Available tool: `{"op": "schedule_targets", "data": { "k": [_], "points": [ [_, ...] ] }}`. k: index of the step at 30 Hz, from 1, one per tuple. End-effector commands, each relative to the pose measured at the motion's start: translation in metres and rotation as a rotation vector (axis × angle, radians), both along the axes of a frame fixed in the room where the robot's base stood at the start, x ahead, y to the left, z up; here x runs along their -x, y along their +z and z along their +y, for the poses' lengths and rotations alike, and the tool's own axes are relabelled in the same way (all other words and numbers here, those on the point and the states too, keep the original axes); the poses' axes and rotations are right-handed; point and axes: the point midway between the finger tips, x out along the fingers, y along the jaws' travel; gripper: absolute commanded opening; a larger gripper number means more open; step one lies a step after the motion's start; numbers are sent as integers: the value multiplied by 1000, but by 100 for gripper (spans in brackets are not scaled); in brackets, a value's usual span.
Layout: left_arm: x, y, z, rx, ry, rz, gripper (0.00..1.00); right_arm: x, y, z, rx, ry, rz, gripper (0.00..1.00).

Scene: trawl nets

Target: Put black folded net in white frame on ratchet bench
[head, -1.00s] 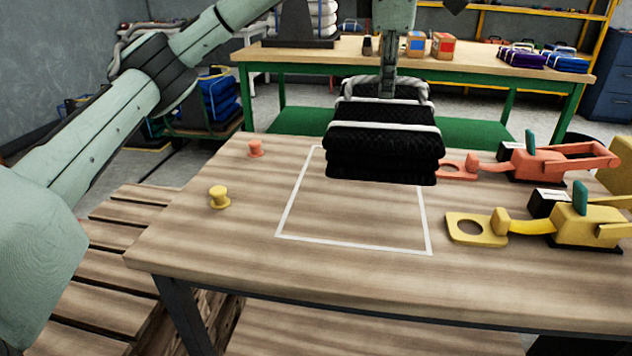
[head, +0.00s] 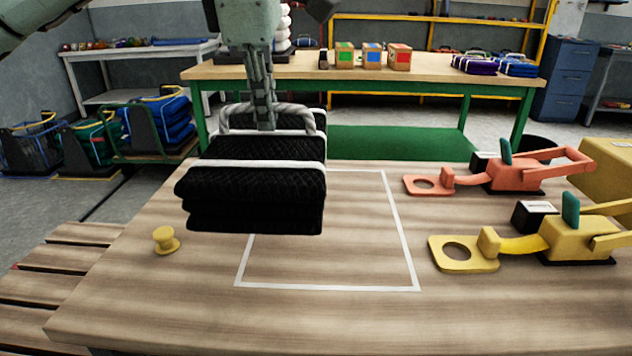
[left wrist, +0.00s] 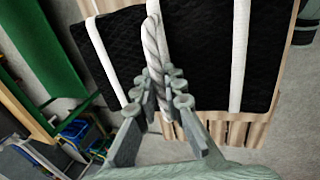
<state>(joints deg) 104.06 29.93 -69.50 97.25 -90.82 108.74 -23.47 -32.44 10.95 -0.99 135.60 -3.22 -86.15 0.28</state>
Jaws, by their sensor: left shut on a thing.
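The black folded net (head: 255,190), bound with white straps and topped by a grey rope handle, hangs from my left gripper (head: 264,118). The left gripper is shut on the rope handle, also seen in the left wrist view (left wrist: 155,60). In the head view the net covers the left and far-left part of the white frame (head: 330,289) marked on the wooden ratchet bench (head: 200,300). The net appears to be held above the bench top, though the exact gap cannot be told. My right gripper is not in view.
A red ratchet (head: 510,175) and a yellow ratchet (head: 560,238) stand right of the frame. A yellow peg (head: 166,240) stands to its left. A green-legged table (head: 420,75) with boxes and folded nets is behind. The frame's right half is clear.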

Motion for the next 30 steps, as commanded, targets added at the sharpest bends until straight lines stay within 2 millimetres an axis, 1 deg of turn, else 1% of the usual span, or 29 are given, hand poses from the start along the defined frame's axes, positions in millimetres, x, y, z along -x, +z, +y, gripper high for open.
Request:
{"op": "schedule_targets", "data": {
  "k": [1, 9, 12, 15, 19, 23, 30],
  "points": [
    [-4, -4, -10, 1, -3, -2, 0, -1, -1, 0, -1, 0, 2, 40],
    [-32, -35, -56, 2, -2, -2, 0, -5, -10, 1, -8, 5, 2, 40],
    [-41, -46, -70, 2, -1, -3, 0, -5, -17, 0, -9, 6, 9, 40],
    [-47, -52, -80, 2, 0, -4, 0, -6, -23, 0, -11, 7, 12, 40],
    [-51, -57, -86, 3, 0, -5, 0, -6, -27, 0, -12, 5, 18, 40],
    [-52, -64, -86, 2, 0, -3, 0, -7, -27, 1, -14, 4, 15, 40],
    [-51, -94, -85, 3, 2, -3, 0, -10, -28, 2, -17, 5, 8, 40]
  ]
}}
